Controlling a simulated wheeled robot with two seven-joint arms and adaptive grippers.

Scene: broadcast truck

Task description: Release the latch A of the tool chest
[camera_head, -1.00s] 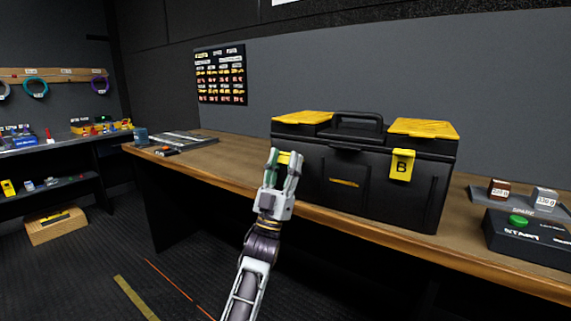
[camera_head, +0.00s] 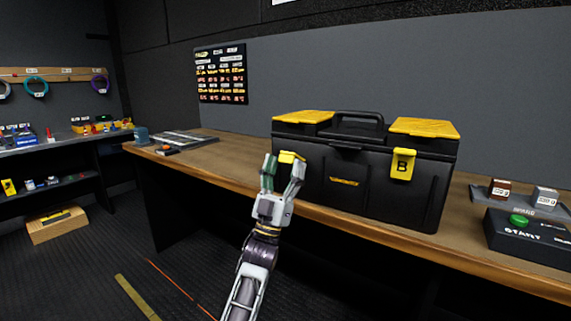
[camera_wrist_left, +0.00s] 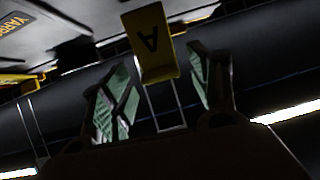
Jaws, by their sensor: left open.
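The black tool chest (camera_head: 330,189) with yellow lid corners stands on the wooden workbench. The yellow latch A (camera_head: 289,157) is at the left of its front, mostly behind my gripper in the head view. In the left wrist view latch A (camera_wrist_left: 149,42) shows its letter upside down and tilts out from the chest. Yellow latch B (camera_head: 402,164) is at the right of the front. My left gripper (camera_head: 283,169) is open in front of latch A; in the wrist view the green-padded fingers (camera_wrist_left: 165,92) lie on either side below the latch, apart from it. My right gripper is not in view.
A black box with a green button (camera_head: 519,220) and two small labelled blocks (camera_head: 520,194) stand right of the chest. A blue cup (camera_head: 141,135) and flat dark items (camera_head: 183,141) lie at the bench's left end. The bench left of the chest is mostly clear.

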